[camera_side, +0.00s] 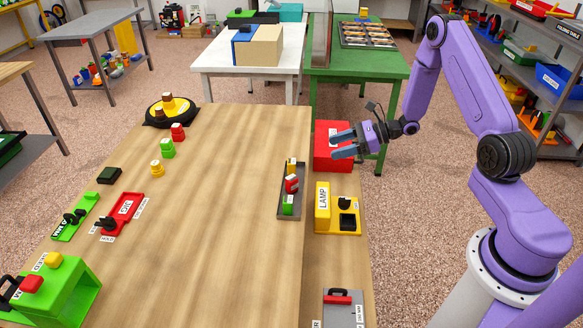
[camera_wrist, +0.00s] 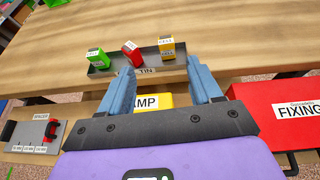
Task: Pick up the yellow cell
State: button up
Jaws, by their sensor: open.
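The yellow cell (camera_side: 291,166) stands at the far end of a dark grey tray (camera_side: 282,192), near the table's right edge. In the wrist view the yellow cell (camera_wrist: 167,47) is at the right end of the tray (camera_wrist: 103,71), whose label reads TIN. A red cell (camera_wrist: 132,53) leans tilted in the middle, and a green cell (camera_wrist: 97,60) is at the left end. My gripper (camera_side: 337,147) is open and empty, to the right of the tray and apart from the cells. Its two fingers also show in the wrist view (camera_wrist: 160,80), with the tray beyond their tips.
A red box (camera_side: 327,162) labelled FIXING is by my gripper. Colored blocks, a round black-and-yellow base (camera_side: 170,109) and switch units are on the left. The middle tabletop is clear.

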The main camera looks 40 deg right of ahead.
aim_at(292, 161)
jog(key=x, duration=1.2)
jog(key=shift+w+d+f, duration=0.1)
jog(key=shift+d, duration=0.1)
jog(key=shift+d+f+x, duration=0.15)
jog(key=shift+x, duration=1.15)
jog(key=shift+d+f+x, duration=0.15)
jog(key=shift+x, duration=1.2)
jog(key=shift+w, duration=0.1)
jog(key=shift+c, duration=0.3)
jog(key=c, duration=1)
